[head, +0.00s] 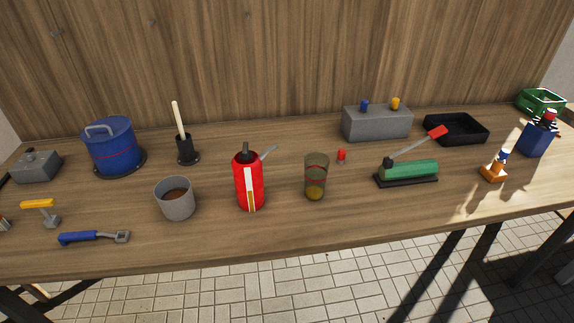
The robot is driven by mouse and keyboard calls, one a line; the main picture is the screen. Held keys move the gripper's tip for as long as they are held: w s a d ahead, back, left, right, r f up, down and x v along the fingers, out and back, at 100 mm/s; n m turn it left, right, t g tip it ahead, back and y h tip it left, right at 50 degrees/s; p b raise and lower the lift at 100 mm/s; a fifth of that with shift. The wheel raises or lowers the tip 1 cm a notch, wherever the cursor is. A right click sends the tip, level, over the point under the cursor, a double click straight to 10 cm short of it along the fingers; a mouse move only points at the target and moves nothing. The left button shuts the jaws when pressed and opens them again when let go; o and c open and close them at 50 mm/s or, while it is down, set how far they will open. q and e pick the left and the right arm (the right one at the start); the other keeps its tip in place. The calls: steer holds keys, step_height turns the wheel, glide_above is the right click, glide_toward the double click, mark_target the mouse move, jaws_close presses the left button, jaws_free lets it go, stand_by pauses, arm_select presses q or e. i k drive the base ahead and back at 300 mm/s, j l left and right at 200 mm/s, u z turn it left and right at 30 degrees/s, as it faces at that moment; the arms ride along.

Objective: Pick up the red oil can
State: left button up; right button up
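The red oil can (240,187) stands upright on the wooden table, a little left of the middle in the head view. It has a white stripe down its front, a dark top and a thin grey spout pointing up to the right. Nothing touches it. Neither of my grippers shows in the head view.
A grey cup (175,205) stands left of the can and a glass jar (316,182) right of it. A blue-handled tool (82,238) lies near the front edge. A blue pot (109,148) and grey box (377,125) stand farther back. Table front is mostly clear.

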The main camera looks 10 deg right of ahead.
mark_target(249, 175)
steer(key=k+l, duration=0.15)
steer(key=l, duration=0.25)
steer(key=k+l, duration=0.2)
steer(key=l, duration=0.2)
steer(key=k+l, duration=0.15)
steer(key=l, duration=0.25)
steer(key=l+u, duration=0.05)
